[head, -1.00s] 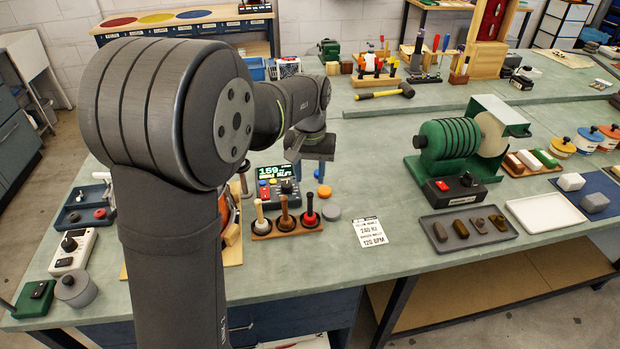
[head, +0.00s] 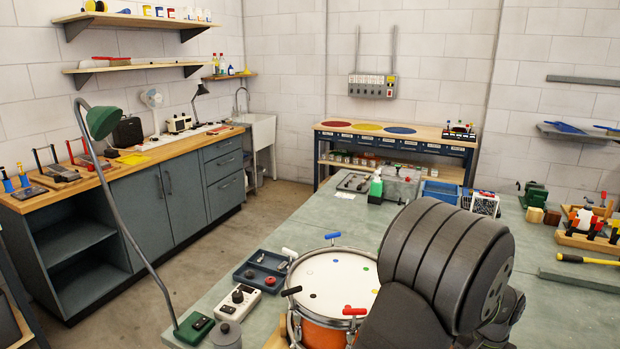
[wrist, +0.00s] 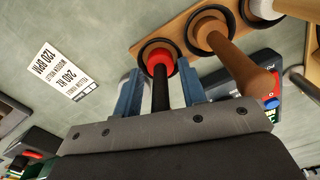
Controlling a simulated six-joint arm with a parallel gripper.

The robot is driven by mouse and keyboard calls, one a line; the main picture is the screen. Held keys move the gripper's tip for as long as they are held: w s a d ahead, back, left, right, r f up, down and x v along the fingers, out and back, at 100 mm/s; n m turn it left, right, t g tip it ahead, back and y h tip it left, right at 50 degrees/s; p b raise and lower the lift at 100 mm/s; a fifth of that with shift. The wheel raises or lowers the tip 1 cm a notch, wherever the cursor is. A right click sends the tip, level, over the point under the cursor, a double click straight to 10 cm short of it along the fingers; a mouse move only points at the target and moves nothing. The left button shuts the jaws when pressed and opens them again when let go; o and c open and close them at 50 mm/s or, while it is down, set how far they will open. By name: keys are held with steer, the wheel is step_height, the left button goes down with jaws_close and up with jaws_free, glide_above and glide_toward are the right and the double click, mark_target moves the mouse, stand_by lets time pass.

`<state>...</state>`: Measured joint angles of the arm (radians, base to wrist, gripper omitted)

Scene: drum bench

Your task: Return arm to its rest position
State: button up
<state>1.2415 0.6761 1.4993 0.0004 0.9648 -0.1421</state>
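My gripper (wrist: 160,85) shows in the wrist view. Its two blue fingers are apart, with a gap on each side of a red and black mallet (wrist: 159,66) between them. The red part of the mallet sits at a dark ring of the wooden rack (wrist: 178,30). A brown mallet (wrist: 235,60) stands in the same rack to the right, and part of a pale one (wrist: 265,8) shows at the top edge. In the head view my arm fills the lower right, and my gripper is out of sight there.
A drum (head: 335,285) with a white head stands left of my arm. A blue tray (head: 262,268), a white control box (head: 236,300) and a green lamp (head: 103,122) are farther left. A white card (wrist: 62,75) lies on the bench, with bare surface around it.

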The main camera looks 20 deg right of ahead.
steer(key=shift+r, duration=2.05)
